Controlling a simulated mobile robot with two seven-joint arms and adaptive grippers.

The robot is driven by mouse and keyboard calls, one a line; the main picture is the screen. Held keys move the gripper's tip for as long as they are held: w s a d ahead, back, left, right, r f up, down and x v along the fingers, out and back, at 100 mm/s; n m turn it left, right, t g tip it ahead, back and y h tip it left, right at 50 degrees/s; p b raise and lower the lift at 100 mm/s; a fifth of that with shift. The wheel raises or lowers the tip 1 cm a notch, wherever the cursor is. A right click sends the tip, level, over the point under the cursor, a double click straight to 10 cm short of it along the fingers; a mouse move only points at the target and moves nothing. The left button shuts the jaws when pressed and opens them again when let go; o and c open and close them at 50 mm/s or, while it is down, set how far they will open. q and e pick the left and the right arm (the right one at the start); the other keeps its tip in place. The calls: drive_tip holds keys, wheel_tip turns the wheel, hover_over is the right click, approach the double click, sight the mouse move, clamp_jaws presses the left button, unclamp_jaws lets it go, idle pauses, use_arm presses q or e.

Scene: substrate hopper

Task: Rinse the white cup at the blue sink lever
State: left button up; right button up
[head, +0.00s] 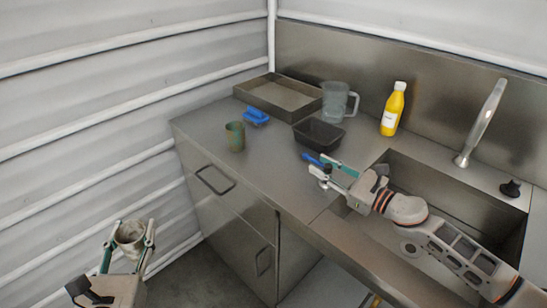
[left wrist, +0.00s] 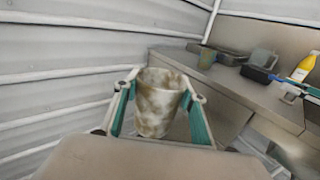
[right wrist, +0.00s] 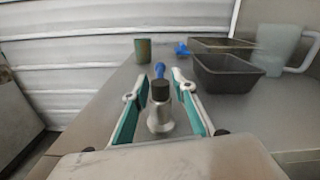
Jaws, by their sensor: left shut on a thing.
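The white cup (head: 130,236), stained with brown patches, is held upright at the lower left of the head view. My left gripper (head: 128,232) is shut on it, with one finger at each side; the cup fills the space between the fingers in the left wrist view (left wrist: 158,103). The blue lever (head: 312,158) sits on a metal body with a black collar, near the front-left of the sink; it also shows in the right wrist view (right wrist: 160,71). My right gripper (head: 323,170) is open, with its fingers on either side of the lever's body and visible gaps.
The sink basin (head: 400,178) lies under my right arm, with a tall tap (head: 485,120) and a black knob (head: 511,188) behind. A green cup (head: 235,136), blue item (head: 256,116), tray (head: 262,106), black bin (head: 318,134), clear jug (head: 335,101) and yellow bottle (head: 393,109) stand on the counter.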

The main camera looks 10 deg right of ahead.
sight(307, 155)
drive_tip(key=x, duration=0.6)
drive_tip(key=shift+r+p, duration=0.15)
drive_tip(key=shift+p, duration=0.25)
clamp_jaws()
